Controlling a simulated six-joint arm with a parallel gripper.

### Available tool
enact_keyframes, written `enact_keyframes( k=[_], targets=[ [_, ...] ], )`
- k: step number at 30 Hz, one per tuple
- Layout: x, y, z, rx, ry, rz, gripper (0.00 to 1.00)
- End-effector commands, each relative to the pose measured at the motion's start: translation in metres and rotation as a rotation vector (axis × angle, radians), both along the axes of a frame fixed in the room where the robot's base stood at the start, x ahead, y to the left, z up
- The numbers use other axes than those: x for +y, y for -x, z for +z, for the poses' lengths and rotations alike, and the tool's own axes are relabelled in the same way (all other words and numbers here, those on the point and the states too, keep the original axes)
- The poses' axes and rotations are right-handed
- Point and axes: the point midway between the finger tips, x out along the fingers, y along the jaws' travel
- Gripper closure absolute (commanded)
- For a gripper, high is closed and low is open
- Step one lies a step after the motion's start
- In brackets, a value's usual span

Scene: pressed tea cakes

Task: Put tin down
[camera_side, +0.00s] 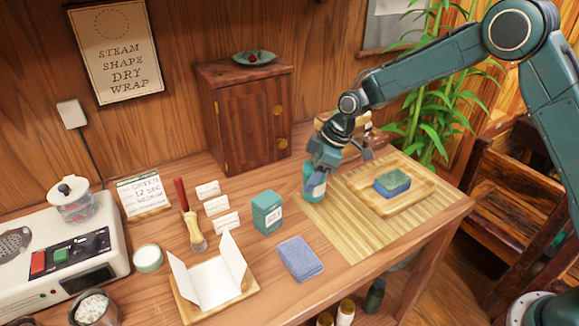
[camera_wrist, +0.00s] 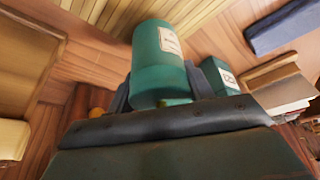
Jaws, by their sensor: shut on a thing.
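A round teal tin with a pale label (camera_wrist: 160,62) is between the fingers of my gripper (camera_wrist: 165,95) in the wrist view. In the side view the tin (camera_side: 314,186) is upright, low over the left edge of the bamboo mat (camera_side: 345,240); I cannot tell whether its base touches. My gripper (camera_side: 322,165) is shut on it from above and behind. A square teal tin with a white label (camera_side: 267,213) stands on the table to the left, apart from the held tin. It also shows in the wrist view (camera_wrist: 218,76).
A wooden board (camera_side: 408,198) with a green and blue sponge (camera_side: 392,183) lies on the mat. A folded blue cloth (camera_side: 300,258), a wooden tray with white paper (camera_side: 216,282) and small cards (camera_side: 216,205) are nearby. A wooden cabinet (camera_side: 240,120) stands behind.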

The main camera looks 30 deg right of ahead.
Motion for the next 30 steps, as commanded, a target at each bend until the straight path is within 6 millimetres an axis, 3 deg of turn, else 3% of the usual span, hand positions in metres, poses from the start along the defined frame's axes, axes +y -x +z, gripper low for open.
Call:
enact_keyframes(
  k=[5,18,19,22,30],
  targets=[
    [0.000,0.000,-0.014,0.000,0.000,0.001,0.73],
    [0.000,0.000,-0.017,0.000,0.000,0.001,0.73],
    [0.000,0.000,-0.017,0.000,0.000,0.001,0.45],
    [0.000,0.000,-0.017,0.000,0.000,0.001,0.27],
    [0.000,0.000,-0.017,0.000,0.000,0.001,0.27]
  ],
)
